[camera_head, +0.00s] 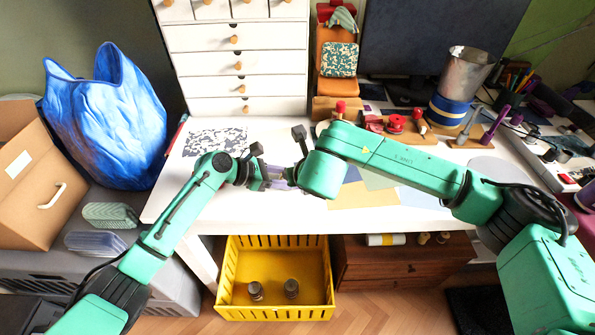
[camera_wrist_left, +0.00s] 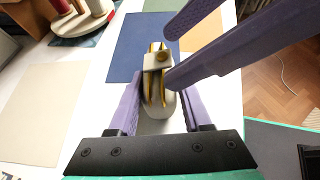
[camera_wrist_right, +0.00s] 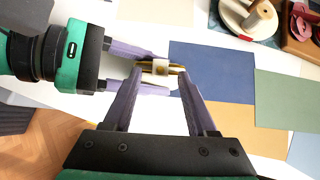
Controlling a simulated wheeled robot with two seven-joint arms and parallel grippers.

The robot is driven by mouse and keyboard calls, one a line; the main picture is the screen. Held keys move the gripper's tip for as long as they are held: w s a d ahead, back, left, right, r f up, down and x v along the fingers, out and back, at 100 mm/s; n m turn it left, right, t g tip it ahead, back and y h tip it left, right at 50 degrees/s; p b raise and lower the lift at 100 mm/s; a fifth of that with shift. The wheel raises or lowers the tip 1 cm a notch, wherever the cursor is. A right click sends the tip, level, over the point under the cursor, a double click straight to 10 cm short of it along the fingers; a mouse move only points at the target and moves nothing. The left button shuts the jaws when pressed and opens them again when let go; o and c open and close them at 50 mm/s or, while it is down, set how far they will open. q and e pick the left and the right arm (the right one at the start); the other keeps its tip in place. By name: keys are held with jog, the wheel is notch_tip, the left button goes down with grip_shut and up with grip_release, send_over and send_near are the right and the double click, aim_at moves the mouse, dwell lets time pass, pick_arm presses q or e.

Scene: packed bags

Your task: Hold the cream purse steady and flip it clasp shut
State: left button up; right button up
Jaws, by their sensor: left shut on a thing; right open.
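The cream purse (camera_wrist_left: 157,103) has a gold frame and a cream clasp tab with a gold stud (camera_wrist_left: 161,57). The tab lies across the top of the frame; I cannot tell whether it is fastened. My left gripper (camera_wrist_left: 154,80) is shut on the purse, one purple finger on each side. In the right wrist view the purse (camera_wrist_right: 160,68) stands between the left fingers, which come from the left. My right gripper (camera_wrist_right: 161,73) is open, its fingertips around the ends of the purse top. In the head view both grippers meet over the table and mostly hide the purse.
The white table (camera_head: 375,222) carries flat coloured sheets, with a blue sheet (camera_wrist_right: 208,75) close beside the purse. A round wooden stand (camera_wrist_right: 248,18) lies beyond. White drawers (camera_head: 237,60) stand behind, and a yellow crate (camera_head: 275,312) is below the front edge.

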grip_shut()
jog(key=shift+s+f+t, duration=0.15)
jog(key=shift+f+t, duration=0.15)
jog(key=shift+t, duration=0.1)
jog(key=shift+s+d+f+t+y, duration=0.15)
jog(key=shift+f+t+y, duration=0.15)
jog(key=shift+t, duration=0.6)
grip_release()
jog(key=v, duration=1.2)
